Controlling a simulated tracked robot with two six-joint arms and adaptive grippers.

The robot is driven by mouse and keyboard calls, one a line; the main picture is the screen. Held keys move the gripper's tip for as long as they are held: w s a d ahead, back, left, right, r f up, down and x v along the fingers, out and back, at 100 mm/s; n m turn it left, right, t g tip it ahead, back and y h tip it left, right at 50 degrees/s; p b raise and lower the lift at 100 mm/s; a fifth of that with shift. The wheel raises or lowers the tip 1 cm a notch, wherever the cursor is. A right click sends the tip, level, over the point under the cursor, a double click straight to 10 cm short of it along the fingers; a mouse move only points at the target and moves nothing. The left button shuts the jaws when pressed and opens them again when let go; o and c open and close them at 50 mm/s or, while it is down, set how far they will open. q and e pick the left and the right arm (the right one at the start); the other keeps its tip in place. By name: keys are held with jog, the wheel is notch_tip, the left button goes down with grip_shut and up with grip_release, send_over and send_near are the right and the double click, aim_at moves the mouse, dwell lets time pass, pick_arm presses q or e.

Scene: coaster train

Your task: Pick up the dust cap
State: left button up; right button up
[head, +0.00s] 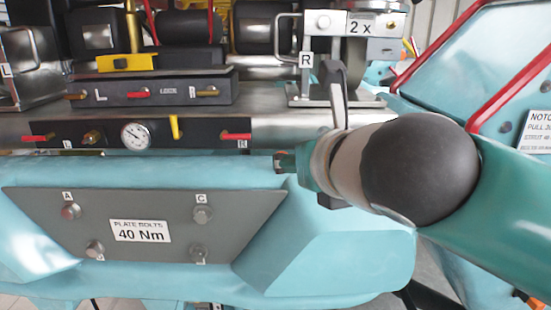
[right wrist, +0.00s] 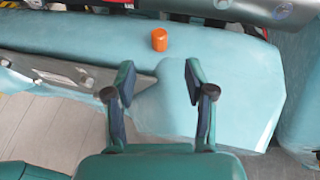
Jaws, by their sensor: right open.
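The dust cap, a small orange cylinder (right wrist: 159,39), stands on the teal ledge (right wrist: 235,70) in the right wrist view. My right gripper (right wrist: 159,78) is open and empty, with its two fingers apart. The cap appears beyond the fingertips, roughly centred between them, and nothing touches it. In the head view my right arm comes in from the right and its gripper (head: 284,163) shows only in part over the ledge. The cap does not show in the head view; my arm may hide it. My left gripper is in neither view.
A grey plate (head: 150,222) with bolts and a "40 Nm" label is on the teal front. Behind the ledge are a gauge (head: 135,135), red and yellow levers, and a metal bracket (head: 345,75) marked "2 x". A red rail (head: 430,45) is at right.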

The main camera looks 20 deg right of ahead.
jog(key=x, duration=0.6)
jog(key=shift+a+p, duration=0.1)
jog(key=shift+p, duration=0.25)
jog(key=shift+p+x, duration=0.6)
jog(key=shift+x, duration=2.05)
jog(key=shift+s+f, duration=0.1)
jog(key=shift+s, duration=0.05)
jog(key=c, duration=0.9)
